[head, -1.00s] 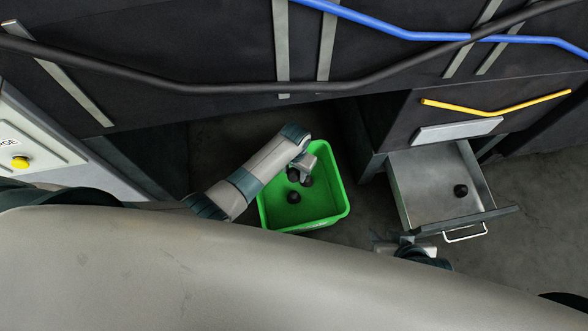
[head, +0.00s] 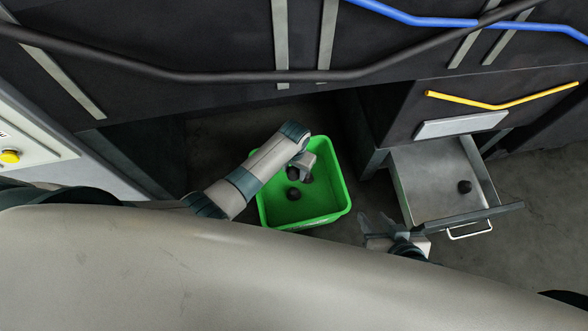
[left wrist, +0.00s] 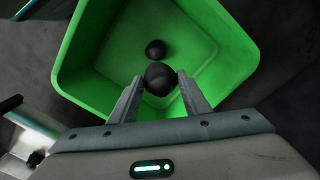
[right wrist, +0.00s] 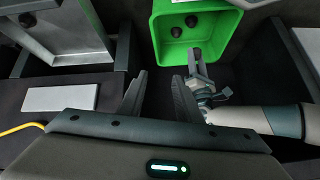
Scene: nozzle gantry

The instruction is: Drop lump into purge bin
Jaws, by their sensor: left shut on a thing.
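My left gripper (head: 303,166) reaches over the green purge bin (head: 345,205) from the left. In the left wrist view its fingers are shut on a dark round lump (left wrist: 158,78), held above the bin (left wrist: 80,60). Another dark lump (left wrist: 155,49) lies on the bin floor; dark lumps also show in the bin in the head view (head: 293,194) and the right wrist view (right wrist: 176,32). How high the held lump is above the floor is hard to tell. My right gripper (head: 377,220) is open and empty, between bin and drawer; its fingers stand apart in its wrist view (right wrist: 160,78).
An open metal drawer (head: 425,170) stands to the right of the bin with a dark lump (head: 464,186) inside and a front handle (head: 470,232). A dark machine frame with a black cable (head: 200,76) and a blue cable (head: 420,20) runs above.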

